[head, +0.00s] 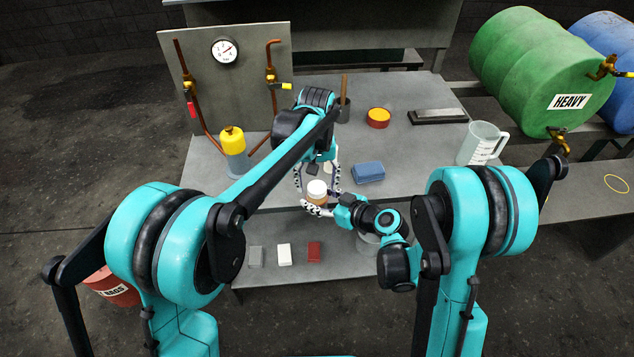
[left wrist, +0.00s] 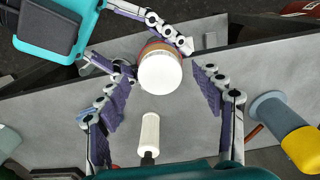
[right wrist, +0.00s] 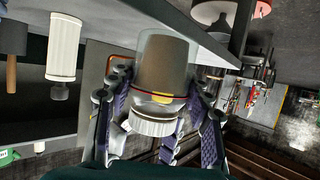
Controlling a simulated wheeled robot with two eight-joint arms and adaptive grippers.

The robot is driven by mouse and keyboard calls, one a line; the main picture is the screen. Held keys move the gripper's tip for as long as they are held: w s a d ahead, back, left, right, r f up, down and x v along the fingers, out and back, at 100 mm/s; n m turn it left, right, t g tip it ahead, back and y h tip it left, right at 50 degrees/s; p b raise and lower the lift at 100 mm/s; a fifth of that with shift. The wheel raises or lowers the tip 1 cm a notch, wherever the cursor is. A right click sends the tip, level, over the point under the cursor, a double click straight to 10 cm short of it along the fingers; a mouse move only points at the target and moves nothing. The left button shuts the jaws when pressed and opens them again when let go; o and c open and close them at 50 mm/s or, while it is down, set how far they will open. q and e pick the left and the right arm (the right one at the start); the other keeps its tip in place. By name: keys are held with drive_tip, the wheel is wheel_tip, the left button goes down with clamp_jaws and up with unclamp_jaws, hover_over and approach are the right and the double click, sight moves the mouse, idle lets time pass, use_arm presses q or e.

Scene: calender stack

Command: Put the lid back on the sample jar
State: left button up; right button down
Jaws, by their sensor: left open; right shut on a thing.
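The sample jar (head: 317,200) has an amber body and is upright above the bench's front edge. My right gripper (head: 320,205) is shut on it from the right. The white lid (head: 317,187) is at the jar's mouth; it shows from above in the left wrist view (left wrist: 160,73) and as a ribbed cap in the right wrist view (right wrist: 153,122). I cannot tell whether it is fully seated. My left gripper (head: 318,178) is open, with one finger on each side of the lid and clear space between in the left wrist view.
A blue sponge (head: 369,172) lies right of the jar on the bench. A white cylinder (left wrist: 150,135) is close behind the jar. Several small blocks, one red (head: 314,252), lie on the lower shelf.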

use_arm(q)
wheel_tip(320, 180, up, 12)
idle(0.4)
drive_tip(key=shift+f, duration=0.1)
drive_tip(key=shift+a, duration=0.1)
